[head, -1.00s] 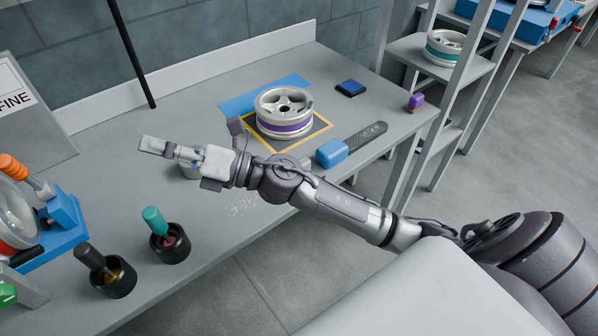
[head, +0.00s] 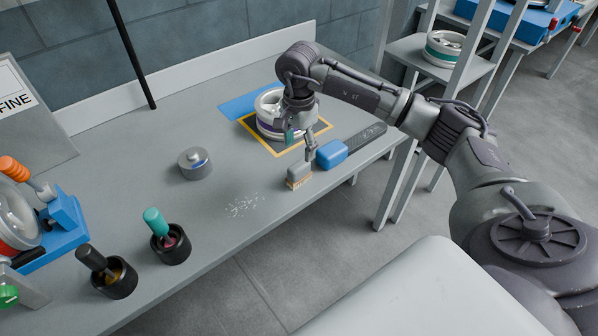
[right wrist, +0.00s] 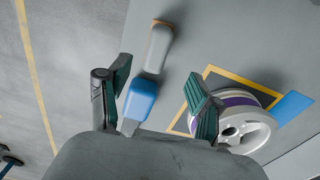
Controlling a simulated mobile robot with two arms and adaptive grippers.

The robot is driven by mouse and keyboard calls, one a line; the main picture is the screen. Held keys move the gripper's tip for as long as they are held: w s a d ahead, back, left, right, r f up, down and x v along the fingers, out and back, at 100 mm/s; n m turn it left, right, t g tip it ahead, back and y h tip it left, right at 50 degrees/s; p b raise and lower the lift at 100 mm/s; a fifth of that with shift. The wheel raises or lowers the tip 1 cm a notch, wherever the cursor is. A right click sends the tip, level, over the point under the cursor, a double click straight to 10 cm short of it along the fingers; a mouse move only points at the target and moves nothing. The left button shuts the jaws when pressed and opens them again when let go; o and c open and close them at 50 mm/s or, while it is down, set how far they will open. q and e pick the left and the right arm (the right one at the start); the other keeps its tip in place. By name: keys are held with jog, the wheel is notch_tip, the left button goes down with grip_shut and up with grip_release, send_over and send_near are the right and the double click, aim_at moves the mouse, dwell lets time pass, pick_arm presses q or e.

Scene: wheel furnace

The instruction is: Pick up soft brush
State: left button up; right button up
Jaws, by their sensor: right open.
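The soft brush, a small grey block with tan bristles (head: 298,177), rests near the table's front edge in the head view. In the right wrist view it shows as a rounded grey piece with a tan end (right wrist: 158,48). My right gripper (head: 300,138) points down, open and empty, just above and behind the brush in the head view. In the right wrist view its two dark green fingers (right wrist: 160,82) are spread apart, and the brush appears beyond the gap between them. My left gripper is in neither view.
A blue-handled tool with a dark strip (head: 332,153) lies close right of the brush. The wheel with a purple band (head: 268,122) stands behind, on a yellow-edged square, partly hidden. A grey cylinder (head: 194,163) and two dark cups stand left. White specks (head: 243,205) lie on clear table.

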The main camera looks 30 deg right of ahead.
aim_at(299, 165)
notch_tip(299, 165, down, 4)
jog(key=shift+r, duration=0.15)
jog(key=f, duration=0.1)
jog(key=f+p, duration=0.1)
jog(key=f, duration=0.1)
jog(key=f+p, duration=0.1)
jog(key=shift+s+a+f, duration=0.25)
jog(key=shift+s+f, duration=0.1)
jog(key=shift+s, duration=0.05)
jog(key=shift+f, duration=0.45)
jog(key=shift+c, duration=0.2)
grip_shut()
jog(key=shift+r, duration=0.15)
